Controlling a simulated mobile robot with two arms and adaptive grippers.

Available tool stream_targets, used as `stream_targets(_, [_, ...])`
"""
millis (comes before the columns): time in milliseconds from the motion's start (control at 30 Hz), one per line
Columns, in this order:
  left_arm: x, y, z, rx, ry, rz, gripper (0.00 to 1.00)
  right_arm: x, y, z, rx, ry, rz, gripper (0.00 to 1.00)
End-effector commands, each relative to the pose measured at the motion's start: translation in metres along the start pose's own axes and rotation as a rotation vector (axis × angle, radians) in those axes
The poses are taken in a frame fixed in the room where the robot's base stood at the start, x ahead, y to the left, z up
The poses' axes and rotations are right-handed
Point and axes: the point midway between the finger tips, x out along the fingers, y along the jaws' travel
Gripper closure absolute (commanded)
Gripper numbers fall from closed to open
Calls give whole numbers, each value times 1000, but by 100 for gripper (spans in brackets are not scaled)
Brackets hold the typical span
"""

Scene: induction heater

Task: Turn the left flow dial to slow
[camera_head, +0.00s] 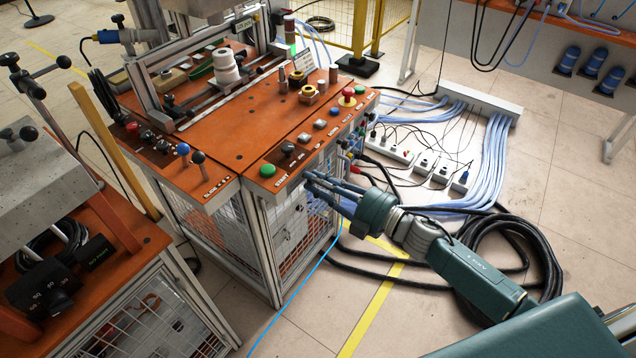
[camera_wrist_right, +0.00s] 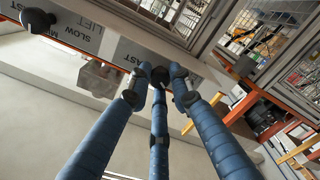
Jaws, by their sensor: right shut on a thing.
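My right gripper (camera_head: 312,181) reaches in from the right to the front side of the orange-topped bench, its blue fingers pointing at the panel below the edge. In the right wrist view its three fingers (camera_wrist_right: 159,74) close around a small dark knob (camera_wrist_right: 160,77), mostly hidden between the fingertips. A label plate (camera_wrist_right: 128,52) beside it shows part of a word ending in "AST". Another dark knob (camera_wrist_right: 38,20) sits to the left, near lettering (camera_wrist_right: 80,37) reading "SLOW" and "LIFT". I cannot tell the gripped dial's setting. My left gripper is not in view.
The orange bench top (camera_head: 225,130) carries a green button (camera_head: 267,171), a red button (camera_head: 348,92) and white stacked rings (camera_head: 226,66). Thick black cables (camera_head: 500,230) and a power strip (camera_head: 415,160) lie on the floor. Another bench (camera_head: 100,250) stands at the left.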

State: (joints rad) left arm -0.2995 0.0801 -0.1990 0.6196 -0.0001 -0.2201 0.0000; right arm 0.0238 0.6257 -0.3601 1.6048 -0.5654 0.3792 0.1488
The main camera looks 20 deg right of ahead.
Motion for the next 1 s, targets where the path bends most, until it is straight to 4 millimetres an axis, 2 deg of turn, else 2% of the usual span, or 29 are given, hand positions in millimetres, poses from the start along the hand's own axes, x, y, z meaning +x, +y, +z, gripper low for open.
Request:
stream_targets(300, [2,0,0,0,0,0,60,1,2,-4,-72,9,4,100])
stream_targets(700, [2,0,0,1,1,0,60,1,2,-4,-78,10,3,100])
stream_targets(733, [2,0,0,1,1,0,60,1,2,-4,-78,10,3,76])
stream_targets(800, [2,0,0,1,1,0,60,1,1,-4,-77,10,3,62])
stream_targets(1000, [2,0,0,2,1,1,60,1,0,-2,-76,5,1,61])
